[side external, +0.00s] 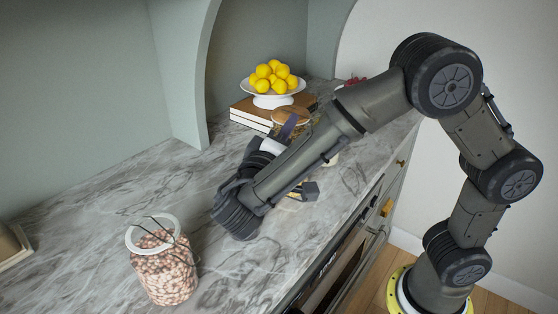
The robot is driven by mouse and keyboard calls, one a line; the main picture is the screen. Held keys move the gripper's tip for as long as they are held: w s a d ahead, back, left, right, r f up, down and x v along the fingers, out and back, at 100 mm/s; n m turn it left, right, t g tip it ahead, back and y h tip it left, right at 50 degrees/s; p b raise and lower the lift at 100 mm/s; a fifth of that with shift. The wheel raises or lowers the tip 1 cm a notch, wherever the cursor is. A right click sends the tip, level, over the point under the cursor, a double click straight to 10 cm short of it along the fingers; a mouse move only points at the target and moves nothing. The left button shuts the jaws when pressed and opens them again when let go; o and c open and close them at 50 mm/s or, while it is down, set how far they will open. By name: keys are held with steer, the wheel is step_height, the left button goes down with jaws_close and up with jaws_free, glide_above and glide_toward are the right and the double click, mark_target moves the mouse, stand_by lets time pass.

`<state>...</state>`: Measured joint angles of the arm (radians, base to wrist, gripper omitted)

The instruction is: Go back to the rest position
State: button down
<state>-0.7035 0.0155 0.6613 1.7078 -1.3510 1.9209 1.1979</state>
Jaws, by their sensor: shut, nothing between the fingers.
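My gripper (304,190) is over the grey marble counter (110,205), near its front edge. Its fingers look shut and empty, and they are partly hidden behind my own forearm. The arm reaches in from the right, bent down over the counter.
A glass jar of brown nuts or beans (164,268) stands at the front left. A white bowl of lemons (272,97) sits on stacked books (250,117) at the back. A wooden-lidded jar (291,117) is partly hidden behind my arm. The left-middle counter is clear.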

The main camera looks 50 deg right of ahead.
steer(key=s+d+r+m+g+y, duration=0.1)
steer(key=s+d+r+m+g, duration=0.35)
steer(key=d, duration=0.45)
steer(key=s+d+f+g+y, duration=0.1)
steer(key=s+d+f+y, duration=0.25)
steer(key=s, duration=0.35)
steer(key=s+d+f+g+y, duration=0.2)
steer(key=s+y, duration=0.2)
steer(key=s, duration=0.2)
steer(key=s+a+f+t+y, duration=0.3)
steer(key=s+a+f+y, duration=0.1)
steer(key=y, duration=0.1)
steer(key=w+a+f+n+t+y, duration=0.2)
steer(key=w+a+n+t+y, duration=0.1)
steer(key=a, duration=0.5)
steer(key=shift+w+n+t+y, duration=0.35)
steer(key=shift+n+t+y, duration=0.2)
steer(key=shift+n+y, duration=0.4)
